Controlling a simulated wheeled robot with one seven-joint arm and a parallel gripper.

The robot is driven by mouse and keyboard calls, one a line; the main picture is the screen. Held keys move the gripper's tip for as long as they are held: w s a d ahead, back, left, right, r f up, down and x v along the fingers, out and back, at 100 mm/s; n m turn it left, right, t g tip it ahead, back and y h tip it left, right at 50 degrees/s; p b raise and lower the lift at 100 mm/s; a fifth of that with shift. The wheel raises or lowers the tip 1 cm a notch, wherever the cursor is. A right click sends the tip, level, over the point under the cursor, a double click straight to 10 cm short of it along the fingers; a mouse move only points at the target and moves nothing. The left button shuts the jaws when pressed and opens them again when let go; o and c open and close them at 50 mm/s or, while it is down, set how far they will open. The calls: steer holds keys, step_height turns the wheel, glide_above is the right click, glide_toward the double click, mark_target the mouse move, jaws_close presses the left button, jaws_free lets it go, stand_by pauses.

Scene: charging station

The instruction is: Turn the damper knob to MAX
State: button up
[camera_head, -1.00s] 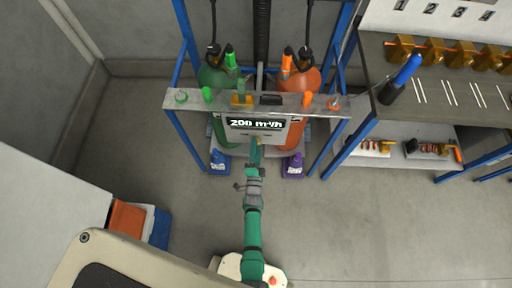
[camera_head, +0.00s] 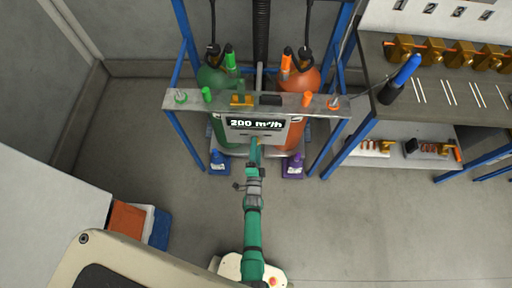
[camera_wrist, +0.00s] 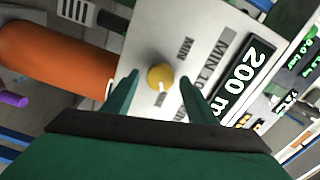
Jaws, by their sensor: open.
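The damper knob (camera_wrist: 160,77) is round and yellow, on a light grey panel (camera_wrist: 140,52) with "MIN" printed beside it. A display (camera_wrist: 243,80) on the panel reads "200 m³/h"; it also shows in the head view (camera_head: 256,123). My gripper (camera_wrist: 158,84) is open, with one green finger to each side of the knob in the wrist view. I cannot tell whether the fingers touch it. In the head view my gripper (camera_head: 255,152) is at the lower edge of the panel, and the knob is mostly hidden there.
A green cylinder (camera_head: 220,128) and an orange cylinder (camera_head: 303,78) stand behind the metal rail (camera_head: 190,101). A purple bottle (camera_head: 293,166) and a blue bottle (camera_head: 219,161) stand low at either side. A workbench (camera_head: 440,85) is at right.

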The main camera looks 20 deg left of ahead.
steer(key=shift+s, duration=0.1)
steer(key=v, duration=1)
steer(key=shift+s, duration=0.3)
steer(key=shift+d, duration=0.1)
steer(key=s+d+r+n+h, duration=0.1)
steer(key=s+d+r+n, duration=0.2)
steer(key=s+d+r, duration=0.3)
steer(key=s+d+r+n+h, duration=0.1)
steer(key=s+d+r+n, duration=0.25)
steer(key=s, duration=0.45)
steer(key=s+d+r+n+g+h, duration=0.1)
steer(key=s+r, duration=0.4)
steer(key=r, duration=0.5)
steer(key=s+d+r+n+g+h, duration=0.1)
steer(key=s+r+n, duration=0.3)
steer(key=r, duration=0.6)
steer(key=shift+s+d+h, duration=0.45)
steer(key=shift+d+h, duration=0.05)
steer(key=shift+d, duration=0.35)
steer(key=shift+w+f+n, duration=0.1)
steer(key=shift+n, duration=0.15)
steer(key=shift+c, duration=0.3)
